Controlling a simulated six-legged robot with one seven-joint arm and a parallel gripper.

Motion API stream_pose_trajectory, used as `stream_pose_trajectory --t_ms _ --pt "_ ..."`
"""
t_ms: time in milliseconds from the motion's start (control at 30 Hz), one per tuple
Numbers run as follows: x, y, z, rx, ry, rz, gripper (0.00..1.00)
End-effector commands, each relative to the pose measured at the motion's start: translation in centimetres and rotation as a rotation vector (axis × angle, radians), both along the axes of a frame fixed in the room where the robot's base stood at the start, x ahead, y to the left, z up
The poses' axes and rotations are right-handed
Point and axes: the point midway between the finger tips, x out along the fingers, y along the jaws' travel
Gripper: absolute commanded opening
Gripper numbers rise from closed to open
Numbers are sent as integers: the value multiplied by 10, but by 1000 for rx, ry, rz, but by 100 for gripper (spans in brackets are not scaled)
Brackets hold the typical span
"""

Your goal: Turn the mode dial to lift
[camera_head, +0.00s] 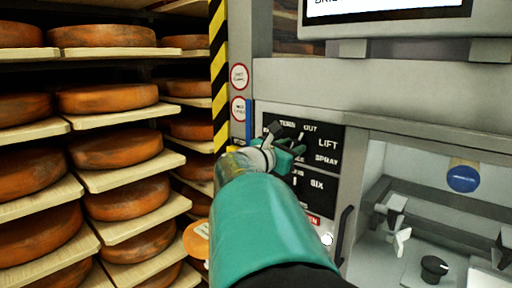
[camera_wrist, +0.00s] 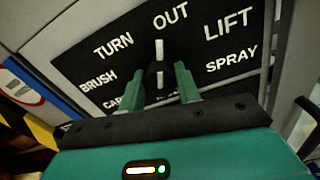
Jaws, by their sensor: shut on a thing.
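The mode dial (camera_wrist: 159,50) is a dark knob with a white pointer line on a black panel (camera_wrist: 90,60). In the wrist view the pointer stands upright, between the words TURN and OUT and closer to OUT. The word LIFT (camera_wrist: 228,24) is up and right of it; it also shows in the head view (camera_head: 327,143). My gripper (camera_wrist: 160,82) has its two green fingers on either side of the dial, shut on it. In the head view my gripper (camera_head: 287,150) is at the panel and hides much of the dial.
Shelves of cheese wheels (camera_head: 116,150) fill the left, beside a yellow-black striped post (camera_head: 219,75).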

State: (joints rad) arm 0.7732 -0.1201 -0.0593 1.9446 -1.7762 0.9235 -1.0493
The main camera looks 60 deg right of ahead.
Motion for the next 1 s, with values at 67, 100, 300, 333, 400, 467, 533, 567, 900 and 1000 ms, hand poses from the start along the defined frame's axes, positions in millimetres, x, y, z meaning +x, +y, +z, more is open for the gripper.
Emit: stream_pose_trajectory --t_ms 67,100,300,333,400,467,533,567,900,1000 --pt "0 0 -1 -1 -10 0 10" --pt "0 0 -1 -2 -19 0 10" --pt "0 0 -1 -15 -98 0 10" --pt "0 0 -1 -17 -116 0 10" --pt "0 0 -1 -24 -161 0 10" --pt "0 0 -1 -31 -206 0 10" --pt "0 1 -1 -40 -263 0 10" --pt "0 1 -1 -44 -289 1 10" --pt "0 1 -2 -88 -565 2 10" --pt "0 1 -2 -98 -629 2 10"
